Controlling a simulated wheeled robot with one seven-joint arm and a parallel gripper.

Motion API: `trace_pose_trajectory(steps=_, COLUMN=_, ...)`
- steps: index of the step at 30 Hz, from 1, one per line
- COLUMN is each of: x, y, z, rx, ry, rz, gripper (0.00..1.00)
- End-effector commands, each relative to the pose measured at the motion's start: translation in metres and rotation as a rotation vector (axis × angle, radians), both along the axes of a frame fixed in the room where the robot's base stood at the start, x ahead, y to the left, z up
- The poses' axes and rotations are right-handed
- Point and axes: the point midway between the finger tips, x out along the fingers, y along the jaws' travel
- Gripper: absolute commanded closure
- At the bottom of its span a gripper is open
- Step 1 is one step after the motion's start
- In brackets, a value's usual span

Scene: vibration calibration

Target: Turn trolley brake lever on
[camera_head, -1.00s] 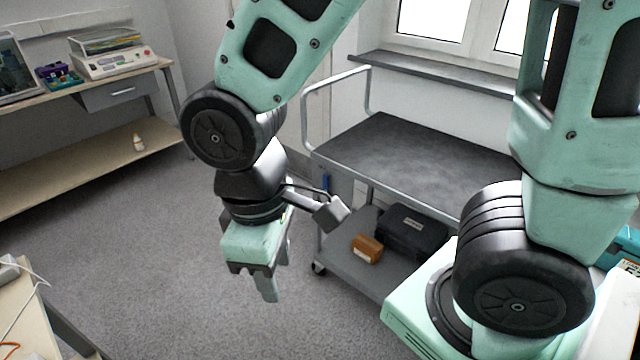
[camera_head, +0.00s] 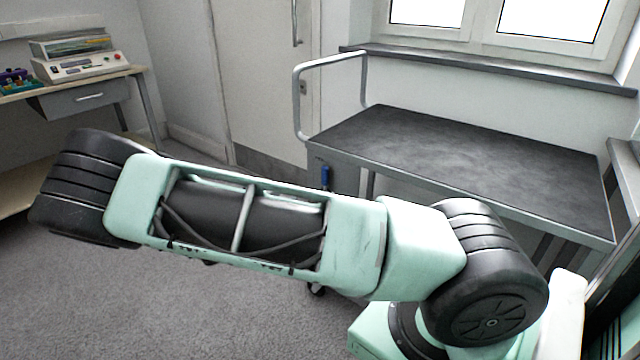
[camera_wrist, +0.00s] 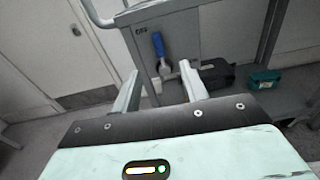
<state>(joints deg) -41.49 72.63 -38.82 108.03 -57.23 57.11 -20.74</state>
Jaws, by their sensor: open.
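The trolley (camera_head: 450,160) has a dark top and a grey tubular handle at its left end. A small blue lever (camera_head: 325,177) hangs at its left end below the top, upright in the head view. In the wrist view the blue lever (camera_wrist: 158,45) is ahead of my gripper (camera_wrist: 160,82), seen just above and between the two fingertips. My gripper is open and empty, apart from the lever. My gripper is out of the head view, where my arm stretches across the front and hides the trolley's lower part.
A black case (camera_wrist: 218,74) and a teal box (camera_wrist: 264,79) are on the trolley's lower shelf. A bench (camera_head: 120,75) with an instrument stands at the left. A door (camera_head: 265,70) and a window ledge (camera_head: 480,65) are behind. Grey floor (camera_head: 200,300) is free at left front.

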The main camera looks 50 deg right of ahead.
Motion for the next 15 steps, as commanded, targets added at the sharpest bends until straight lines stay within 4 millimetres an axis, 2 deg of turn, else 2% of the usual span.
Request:
trace_pose_trajectory(steps=5, x=0.008, y=-0.011, z=0.000, rx=-0.043, ry=0.016, rz=0.022, gripper=0.56)
trace_pose_trajectory(steps=8, x=0.008, y=-0.025, z=0.000, rx=-0.042, ry=0.015, rz=0.020, gripper=0.56)
trace_pose_trajectory(steps=15, x=0.011, y=-0.073, z=-0.001, rx=-0.040, ry=0.015, rz=0.018, gripper=0.56)
